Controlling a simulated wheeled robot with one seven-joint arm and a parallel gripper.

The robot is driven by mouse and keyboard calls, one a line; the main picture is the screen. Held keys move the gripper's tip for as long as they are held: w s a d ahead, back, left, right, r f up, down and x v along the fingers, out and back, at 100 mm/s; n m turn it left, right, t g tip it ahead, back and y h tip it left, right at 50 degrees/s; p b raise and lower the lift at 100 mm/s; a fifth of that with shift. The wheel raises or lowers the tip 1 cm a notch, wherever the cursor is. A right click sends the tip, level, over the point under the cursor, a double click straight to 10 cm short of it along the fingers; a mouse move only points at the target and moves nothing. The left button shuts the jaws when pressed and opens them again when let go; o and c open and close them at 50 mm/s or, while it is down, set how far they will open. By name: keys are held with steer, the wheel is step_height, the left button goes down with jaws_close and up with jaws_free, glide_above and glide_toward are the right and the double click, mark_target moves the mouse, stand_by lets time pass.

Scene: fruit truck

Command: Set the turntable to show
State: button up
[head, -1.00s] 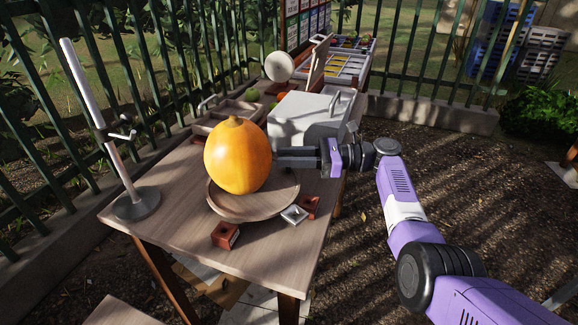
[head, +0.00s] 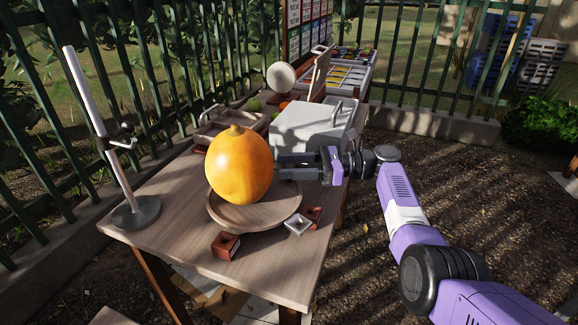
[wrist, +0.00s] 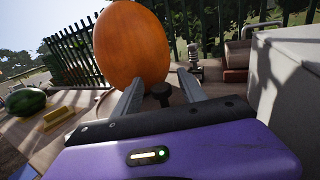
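The turntable (head: 268,216) is a round wooden disc on the near part of the wooden table. A large orange pumpkin-like fruit (head: 239,168) with a short stem stands upright on it. My gripper (head: 281,166) is just right of the fruit, above the disc's right edge, with its fingers apart and nothing held. In the wrist view, the orange fruit (wrist: 131,44) fills the area past the open fingers (wrist: 158,82). A small dark knob (wrist: 160,92) shows between the fingers; I cannot tell whether they touch it. The turntable's far side is hidden by the fruit.
A grey box (head: 305,125) stands behind my gripper. A metal pole stand (head: 136,212) is at the table's left. A watermelon (wrist: 27,101) and a yellow block (wrist: 57,118) show in the wrist view.

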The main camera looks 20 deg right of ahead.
steer(key=shift+d, duration=0.1)
steer(key=v, duration=0.7)
steer(key=shift+s+d, duration=0.15)
steer(key=shift+d, duration=0.15)
